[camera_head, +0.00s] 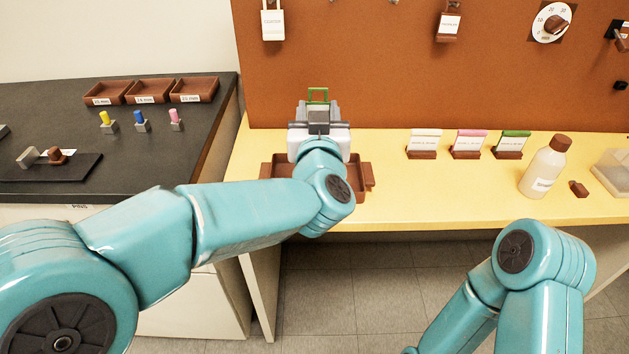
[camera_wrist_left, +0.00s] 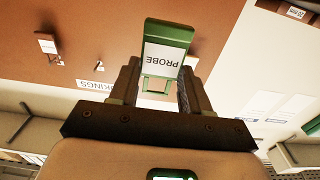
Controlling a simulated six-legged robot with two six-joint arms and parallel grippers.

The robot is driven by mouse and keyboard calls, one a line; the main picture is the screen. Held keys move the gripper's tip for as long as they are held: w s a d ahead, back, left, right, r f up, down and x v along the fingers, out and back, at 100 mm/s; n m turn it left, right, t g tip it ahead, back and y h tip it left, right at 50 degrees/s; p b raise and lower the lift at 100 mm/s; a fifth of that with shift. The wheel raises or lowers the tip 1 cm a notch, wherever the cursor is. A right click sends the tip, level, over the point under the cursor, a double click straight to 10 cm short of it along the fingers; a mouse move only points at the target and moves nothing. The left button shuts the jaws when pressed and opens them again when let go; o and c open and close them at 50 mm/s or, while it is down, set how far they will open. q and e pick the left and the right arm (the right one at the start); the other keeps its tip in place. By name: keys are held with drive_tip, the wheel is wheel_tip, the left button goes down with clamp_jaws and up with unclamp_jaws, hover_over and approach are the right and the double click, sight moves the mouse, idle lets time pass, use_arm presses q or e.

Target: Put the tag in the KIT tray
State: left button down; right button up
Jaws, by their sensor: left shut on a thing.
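My left gripper (camera_head: 318,112) is shut on a green tag (camera_head: 318,95), held up in front of the brown board. In the left wrist view, the tag (camera_wrist_left: 167,52) has a white label reading PROBE, upside down, and sits between the two fingers of the gripper (camera_wrist_left: 158,85). A brown tray (camera_head: 358,172) lies on the yellow table below and behind my left wrist, which covers most of it. No KIT label shows on it. My right arm comes in at the lower right; its gripper is out of the picture.
Several label cards in brown stands (camera_head: 470,145) and a white bottle (camera_head: 543,168) stand to the right on the yellow table. A brown board (camera_head: 370,70) rises behind, with hanging tags. A dark bench (camera_head: 150,165) at left holds bins and colored pegs.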

use_arm(q)
wheel_tip(320, 180, down, 14)
drive_tip(key=b, duration=0.2)
drive_tip(key=shift+w+r+b, duration=0.1)
drive_tip(key=shift+r+b, duration=0.15)
drive_tip(key=shift+b, duration=0.15)
drive_tip(key=shift+a, duration=0.1)
drive_tip(key=shift+f, duration=0.1)
drive_tip(key=c, duration=0.5)
unclamp_jaws()
drive_tip(key=shift+r, duration=0.25)
drive_tip(key=s, duration=1.2)
drive_tip(key=shift+f, duration=0.2)
